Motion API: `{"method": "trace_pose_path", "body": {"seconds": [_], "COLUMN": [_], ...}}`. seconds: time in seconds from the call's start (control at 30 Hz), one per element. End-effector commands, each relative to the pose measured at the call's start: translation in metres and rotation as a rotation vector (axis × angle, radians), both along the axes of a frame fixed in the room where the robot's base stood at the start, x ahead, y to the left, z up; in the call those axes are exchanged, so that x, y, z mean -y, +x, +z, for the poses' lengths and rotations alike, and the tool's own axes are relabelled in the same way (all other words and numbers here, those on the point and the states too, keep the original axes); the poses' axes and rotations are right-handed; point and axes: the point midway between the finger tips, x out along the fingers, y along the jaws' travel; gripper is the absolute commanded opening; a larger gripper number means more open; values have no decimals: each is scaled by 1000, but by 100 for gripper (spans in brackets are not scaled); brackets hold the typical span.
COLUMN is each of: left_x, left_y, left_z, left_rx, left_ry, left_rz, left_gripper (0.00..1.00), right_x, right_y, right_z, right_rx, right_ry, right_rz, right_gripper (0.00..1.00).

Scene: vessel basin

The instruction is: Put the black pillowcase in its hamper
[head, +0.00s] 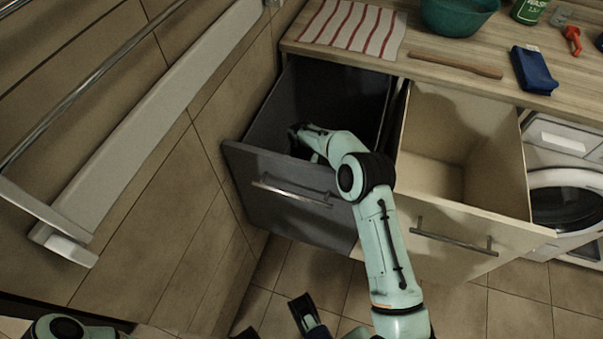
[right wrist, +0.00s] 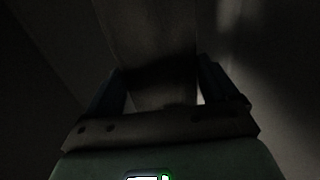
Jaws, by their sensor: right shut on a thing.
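The dark grey hamper (head: 285,207) is pulled out at the left of the counter front, open at the top. My right arm reaches over its front into it. My right gripper (right wrist: 163,88) is inside, low in the shade, and mostly hidden in the head view. In the right wrist view it is shut on a dark cloth, which I take as the black pillowcase (right wrist: 150,35); the cloth runs away from between the fingers. The picture is too dark to tell whether the cloth touches the bottom. My left gripper (head: 305,314) shows only partly at the bottom edge.
A cream hamper (head: 470,243) stands open beside the grey one and looks empty. The counter (head: 440,45) above holds a striped towel (head: 355,25), a green bowl (head: 455,15), a wooden stick (head: 455,64) and a blue cloth (head: 533,70). A washing machine (head: 570,200) stands right.

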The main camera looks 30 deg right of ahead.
Motion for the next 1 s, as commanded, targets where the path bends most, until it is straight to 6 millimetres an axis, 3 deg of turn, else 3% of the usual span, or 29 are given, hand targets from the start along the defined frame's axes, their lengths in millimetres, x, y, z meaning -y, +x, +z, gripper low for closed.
{"method": "trace_pose_path", "body": {"seconds": [0.23, 0.27, 0.3, 0.67, 1.0], "left_x": [-1, -1, -1, 0, 2], "left_y": [4, 4, 4, -1, -8], "left_z": [-4, -4, -4, 4, 15], "left_rx": [10, 10, 10, -2, -26], "left_ry": [4, 4, 4, -1, -8], "left_rz": [4, 4, 4, -1, -8], "left_gripper": [43, 43, 43, 43, 43], "right_x": [0, 0, 0, 0, 0], "right_y": [0, 0, 0, 0, 1], "right_z": [-4, -4, -4, 5, 75], "right_rx": [1, 1, 1, 1, 4], "right_ry": [1, 1, 1, 1, 0], "right_rz": [0, 0, 0, 0, 1], "right_gripper": [47, 90, 100, 100, 100]}}
